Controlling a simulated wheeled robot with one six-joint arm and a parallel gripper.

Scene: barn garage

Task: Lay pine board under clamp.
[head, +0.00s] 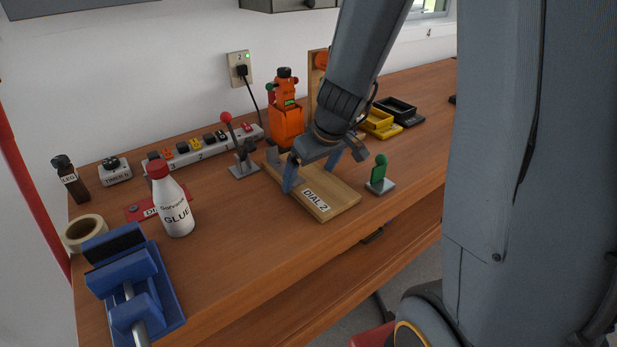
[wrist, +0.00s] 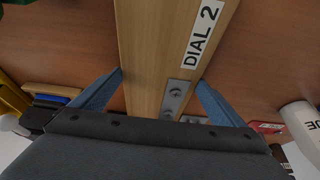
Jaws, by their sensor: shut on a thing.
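A pale wooden board (head: 340,203) labelled "DIAL 2", which I take as the pine board, lies flat at or just above the bench top. My gripper (head: 325,174) is over its middle, with one finger at each long edge, shut on it. In the wrist view the board (wrist: 150,40) runs between my gripper's fingers (wrist: 160,76), and a small screwed metal plate shows on it. A grey lever clamp (head: 243,168) with a red knob stands beside the board's far left end, its lever raised. Whether the board touches the clamp or bench is unclear.
A green-handled piece (head: 379,172) stands close right of the board. A glue bottle (head: 174,208), blue vise (head: 125,275) and tape roll (head: 86,231) are at left. A power strip (head: 205,148) and orange device (head: 286,115) stand behind. Bench between glue and board is clear.

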